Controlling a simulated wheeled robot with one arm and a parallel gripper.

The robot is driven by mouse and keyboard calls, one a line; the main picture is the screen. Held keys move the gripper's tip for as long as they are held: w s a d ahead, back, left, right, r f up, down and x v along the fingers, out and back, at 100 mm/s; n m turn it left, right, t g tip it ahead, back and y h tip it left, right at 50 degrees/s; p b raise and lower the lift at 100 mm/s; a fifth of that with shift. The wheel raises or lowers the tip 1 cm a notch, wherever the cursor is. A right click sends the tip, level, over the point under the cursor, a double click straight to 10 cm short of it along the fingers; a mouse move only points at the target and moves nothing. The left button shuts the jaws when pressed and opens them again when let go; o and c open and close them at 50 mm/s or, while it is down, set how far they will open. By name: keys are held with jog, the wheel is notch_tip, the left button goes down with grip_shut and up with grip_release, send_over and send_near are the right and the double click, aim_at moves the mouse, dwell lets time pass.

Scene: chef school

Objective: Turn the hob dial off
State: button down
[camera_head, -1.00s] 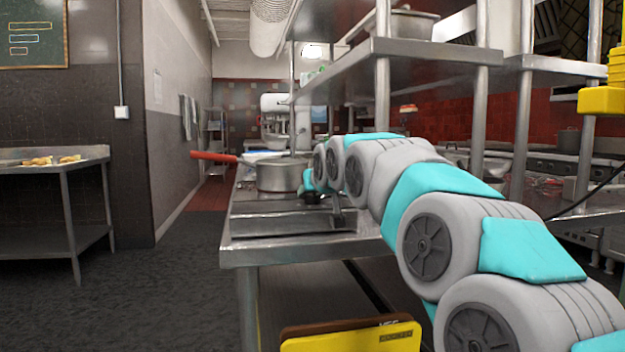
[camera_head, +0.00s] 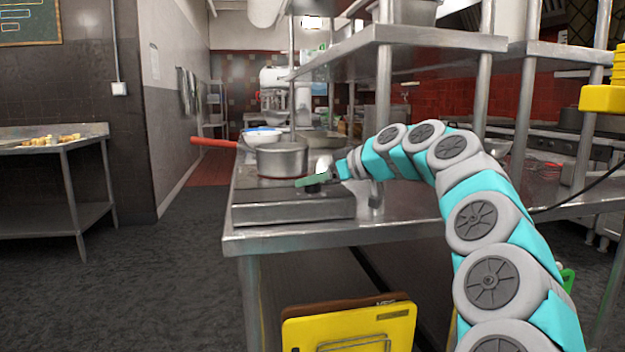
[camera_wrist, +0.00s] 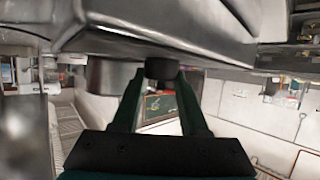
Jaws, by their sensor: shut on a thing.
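The steel hob (camera_head: 292,209) sits on the near end of the steel counter. A saucepan (camera_head: 282,160) with a red handle stands on it. My gripper (camera_head: 309,182) is at the hob's right front, its fingers pointing left. In the wrist view my gripper (camera_wrist: 160,82) has its two green fingers on either side of a small dark round dial (camera_wrist: 161,68), shut on it. The dial is hidden behind the fingers in the head view, and its marking cannot be read.
A steel shelf (camera_head: 440,42) rises above the counter (camera_head: 270,240) behind my arm. Bowls (camera_head: 262,136) and a stand mixer (camera_head: 275,85) stand farther back. Open floor lies to the left.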

jog(key=shift+w+d+f+n+g+y, duration=0.1)
jog(key=shift+n+g+y, duration=0.3)
jog(key=shift+n+g, duration=0.9)
jog(key=shift+g, duration=0.1)
jog(key=shift+n+g+y, duration=0.4)
jog(key=shift+n+g, duration=0.1)
jog(key=shift+g, duration=0.1)
jog(key=c, duration=0.7)
grip_release()
